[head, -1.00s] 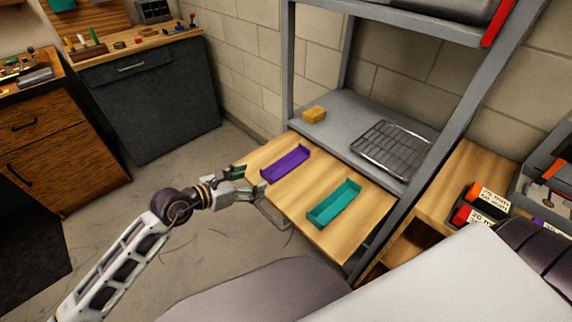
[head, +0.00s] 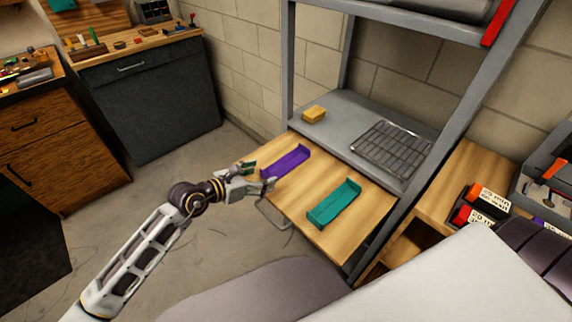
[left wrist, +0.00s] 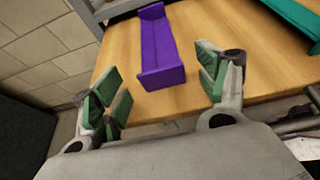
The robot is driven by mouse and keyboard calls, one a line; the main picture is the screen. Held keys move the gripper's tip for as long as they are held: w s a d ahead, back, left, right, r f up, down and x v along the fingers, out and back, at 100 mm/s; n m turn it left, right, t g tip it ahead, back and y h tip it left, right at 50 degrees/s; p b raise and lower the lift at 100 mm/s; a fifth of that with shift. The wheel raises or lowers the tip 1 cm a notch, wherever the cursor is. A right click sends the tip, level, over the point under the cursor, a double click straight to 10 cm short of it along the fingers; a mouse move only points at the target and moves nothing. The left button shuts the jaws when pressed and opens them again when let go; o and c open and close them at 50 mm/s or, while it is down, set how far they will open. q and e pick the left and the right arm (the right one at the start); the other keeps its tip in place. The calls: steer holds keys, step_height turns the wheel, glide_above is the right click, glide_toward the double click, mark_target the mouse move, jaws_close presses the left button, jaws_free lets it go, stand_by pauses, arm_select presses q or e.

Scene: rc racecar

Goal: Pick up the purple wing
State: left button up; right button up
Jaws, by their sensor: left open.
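The purple wing (head: 286,161) lies on the pull-out wooden board (head: 330,238) of the grey shelf, toward its left side. In the left wrist view the purple wing (left wrist: 160,48) lies ahead, its near end just beyond and between the open fingers. My left gripper (head: 258,177) is open and empty at the board's left edge, close to the wing's near end. Its green-padded fingers also show in the left wrist view (left wrist: 162,88). I cannot tell whether they touch the wing. My right gripper is not in view.
A teal wing (head: 334,205) lies on the board to the right of the purple one. A yellow block (head: 314,114) and a wire rack (head: 392,149) sit on the grey shelf behind. A shelf post stands at the board's right.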

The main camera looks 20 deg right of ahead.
arm_select(q)
steer(key=shift+w+d+f, duration=0.15)
steer(key=shift+d+f, duration=0.1)
steer(key=shift+d, duration=0.3)
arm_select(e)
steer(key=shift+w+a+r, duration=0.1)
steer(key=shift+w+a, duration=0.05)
arm_select(q)
steer(key=shift+c, duration=0.9)
steer(key=c, duration=0.9)
steer(key=shift+o, duration=0.2)
steer(key=shift+r, duration=0.15)
steer(key=shift+r, duration=0.65)
step_height(320, 180, up, 8)
steer(key=shift+r+p, duration=0.25)
steer(key=shift+p, duration=0.2)
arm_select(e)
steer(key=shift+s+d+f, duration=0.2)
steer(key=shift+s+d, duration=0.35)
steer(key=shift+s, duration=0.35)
